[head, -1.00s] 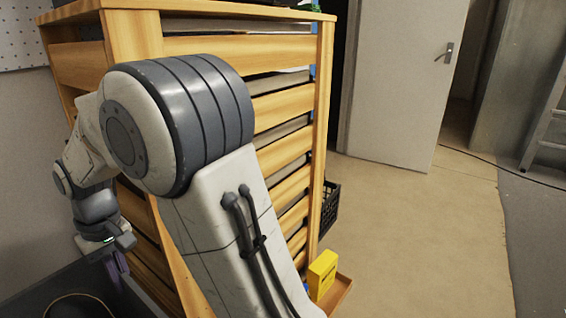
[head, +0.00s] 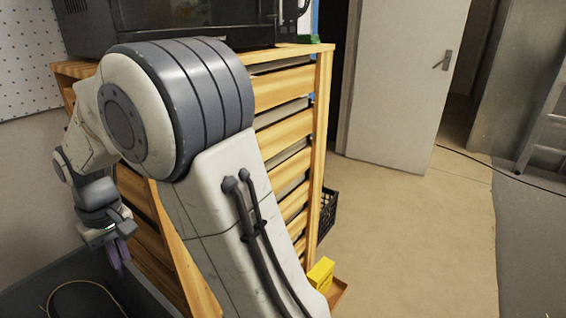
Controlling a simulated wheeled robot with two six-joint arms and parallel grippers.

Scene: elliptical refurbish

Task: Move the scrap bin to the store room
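A dark grey open bin, which I take for the scrap bin (head: 45,277), fills the lower left corner. Only its far part shows; the rest is cut off by the picture's edge. A thin loop of cord lies inside it. My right arm crosses the middle, and my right gripper (head: 117,252) reaches down at the bin's far rim. Its purplish fingers seem closed on the rim, though the contact is small and partly hidden. My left gripper is out of view.
A slatted wooden rack (head: 285,130) stands close behind my arm, with a black microwave (head: 190,22) on top. A yellow box (head: 320,272) and a black crate (head: 327,214) are by its right side. A white door (head: 405,85) stands open; tan floor (head: 420,220) is clear.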

